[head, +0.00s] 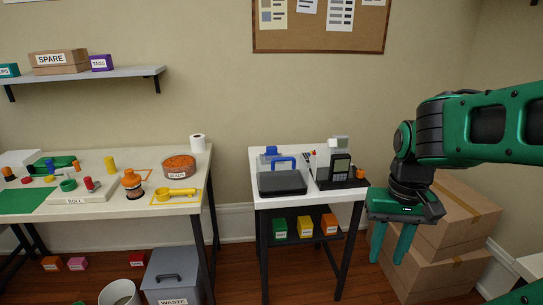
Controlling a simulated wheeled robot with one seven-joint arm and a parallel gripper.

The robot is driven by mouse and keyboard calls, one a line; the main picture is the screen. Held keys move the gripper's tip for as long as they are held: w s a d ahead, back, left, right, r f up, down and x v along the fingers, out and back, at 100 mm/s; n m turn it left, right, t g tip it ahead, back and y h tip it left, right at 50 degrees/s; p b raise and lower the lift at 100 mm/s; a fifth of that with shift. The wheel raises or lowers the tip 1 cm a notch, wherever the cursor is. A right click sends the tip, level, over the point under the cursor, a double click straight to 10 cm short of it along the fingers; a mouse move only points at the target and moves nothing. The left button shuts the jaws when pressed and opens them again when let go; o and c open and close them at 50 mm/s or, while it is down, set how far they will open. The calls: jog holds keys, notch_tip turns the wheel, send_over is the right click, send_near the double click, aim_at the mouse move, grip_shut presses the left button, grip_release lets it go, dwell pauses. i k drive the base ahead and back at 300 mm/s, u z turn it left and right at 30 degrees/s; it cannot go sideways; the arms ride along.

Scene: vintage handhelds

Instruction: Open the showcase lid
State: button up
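My gripper (390,248) hangs at the right, beyond the right edge of the small table and in front of the cardboard boxes. Its two green fingers point down, apart, with nothing between them. It is well away from the case.
Coloured boxes (304,226) fill the shelf below. Cardboard boxes (470,203) stack at the right. A cluttered workbench (130,208) stands left.

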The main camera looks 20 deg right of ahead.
aim_at(276, 160)
jog(key=i, duration=1)
